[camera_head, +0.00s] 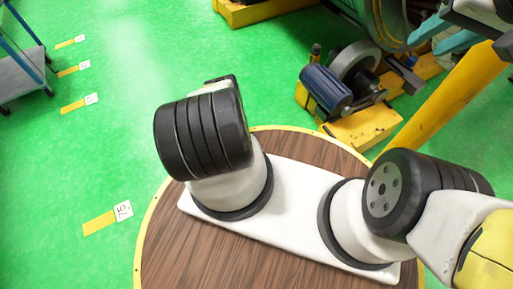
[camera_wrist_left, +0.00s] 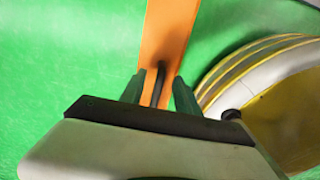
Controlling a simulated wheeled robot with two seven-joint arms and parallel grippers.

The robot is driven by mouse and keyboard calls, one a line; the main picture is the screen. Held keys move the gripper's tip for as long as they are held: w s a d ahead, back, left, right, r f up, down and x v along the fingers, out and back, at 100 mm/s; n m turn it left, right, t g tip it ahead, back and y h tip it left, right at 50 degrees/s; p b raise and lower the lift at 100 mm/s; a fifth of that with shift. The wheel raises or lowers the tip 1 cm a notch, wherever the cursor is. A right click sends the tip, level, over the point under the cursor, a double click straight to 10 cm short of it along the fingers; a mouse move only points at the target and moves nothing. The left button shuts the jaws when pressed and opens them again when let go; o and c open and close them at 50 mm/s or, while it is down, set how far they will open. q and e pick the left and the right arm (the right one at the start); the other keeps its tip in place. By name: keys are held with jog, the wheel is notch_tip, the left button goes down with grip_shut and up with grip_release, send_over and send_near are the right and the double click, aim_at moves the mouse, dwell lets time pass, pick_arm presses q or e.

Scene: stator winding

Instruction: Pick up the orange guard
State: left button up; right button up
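The orange guard (camera_wrist_left: 166,30) is a long, flat orange strip in the left wrist view. It runs from the top edge down to my left gripper (camera_wrist_left: 159,88). Its two green fingers stand apart, one at each side of the strip, and a dark slot or bar shows between them. I cannot tell whether the fingers touch the guard. Its lower end is hidden by the gripper body. My left gripper does not show in the head view. My right gripper (camera_head: 422,43) is at the upper right of the head view, its teal fingers apart with nothing seen between them.
A machine with a blue motor (camera_head: 326,91) and a grey wheel (camera_head: 354,63) stands on a yellow base (camera_head: 362,129) near the right gripper. A large green ring (camera_head: 398,18) is behind it. A grey cart (camera_head: 20,75) stands far left. Green floor (camera_head: 120,150) is open on the left.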

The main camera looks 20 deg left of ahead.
pick_arm(q)
grip_shut()
dwell(1.4)
